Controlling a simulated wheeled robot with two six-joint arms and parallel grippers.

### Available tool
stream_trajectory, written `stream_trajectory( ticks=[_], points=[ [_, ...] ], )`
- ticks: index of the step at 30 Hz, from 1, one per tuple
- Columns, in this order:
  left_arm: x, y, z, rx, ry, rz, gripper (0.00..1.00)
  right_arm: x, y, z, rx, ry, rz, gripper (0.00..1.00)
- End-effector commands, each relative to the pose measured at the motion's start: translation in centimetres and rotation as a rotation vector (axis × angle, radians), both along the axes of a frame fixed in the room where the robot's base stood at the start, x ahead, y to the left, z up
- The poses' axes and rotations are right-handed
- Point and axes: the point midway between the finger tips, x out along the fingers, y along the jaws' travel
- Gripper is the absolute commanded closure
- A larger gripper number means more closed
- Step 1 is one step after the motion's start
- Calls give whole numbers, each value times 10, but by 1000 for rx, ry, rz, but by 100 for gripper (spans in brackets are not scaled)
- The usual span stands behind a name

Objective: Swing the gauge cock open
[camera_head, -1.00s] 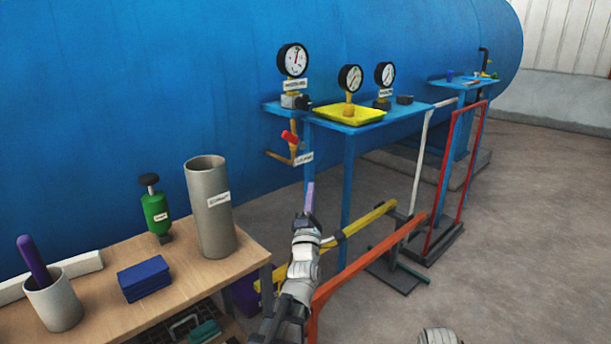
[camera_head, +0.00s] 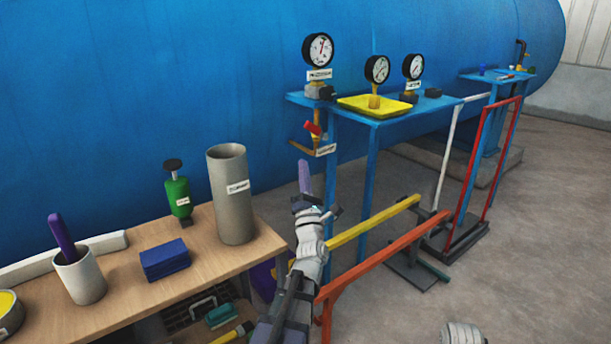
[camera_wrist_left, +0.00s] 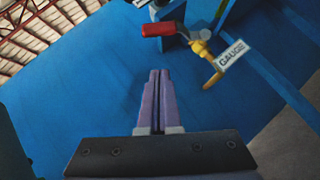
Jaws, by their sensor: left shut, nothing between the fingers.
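The gauge cock has a red handle (camera_head: 313,129) on a brass pipe (camera_head: 301,146) below the blue gauge shelf, against the blue vessel. In the left wrist view the red handle (camera_wrist_left: 158,29) lies roughly level, pointing left from the brass body (camera_wrist_left: 200,48), and a "GAUGE" tag (camera_wrist_left: 233,55) hangs beside it. My left gripper (camera_head: 304,163) points up below the cock, apart from it. In the left wrist view its purple fingers (camera_wrist_left: 157,75) are together and empty, with the handle beyond their tips.
A blue shelf (camera_head: 372,118) carries several gauges and a yellow tray (camera_head: 352,107). Yellow (camera_head: 375,221) and orange (camera_head: 385,252) rails stand right of my left arm.

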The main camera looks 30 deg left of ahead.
Motion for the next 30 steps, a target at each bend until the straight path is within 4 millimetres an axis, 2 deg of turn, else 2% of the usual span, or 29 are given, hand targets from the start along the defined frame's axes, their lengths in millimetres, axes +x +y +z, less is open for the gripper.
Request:
stream_trajectory(
  ticks=[1, 6, 12, 30],
  points=[
    [11, 8, 13, 0, 0, 2, 100, 0, 0, 13, -1, 0, -1, 20],
    [34, 23, 34, 0, 1, -1, 100, 0, -1, 34, -4, 0, -6, 20],
    [45, 14, 54, -1, 0, -1, 100, 0, -2, 54, -7, 0, -11, 20],
    [48, 11, 60, 6, 16, -1, 100, 0, -2, 62, -8, 0, -12, 20]
  ],
)
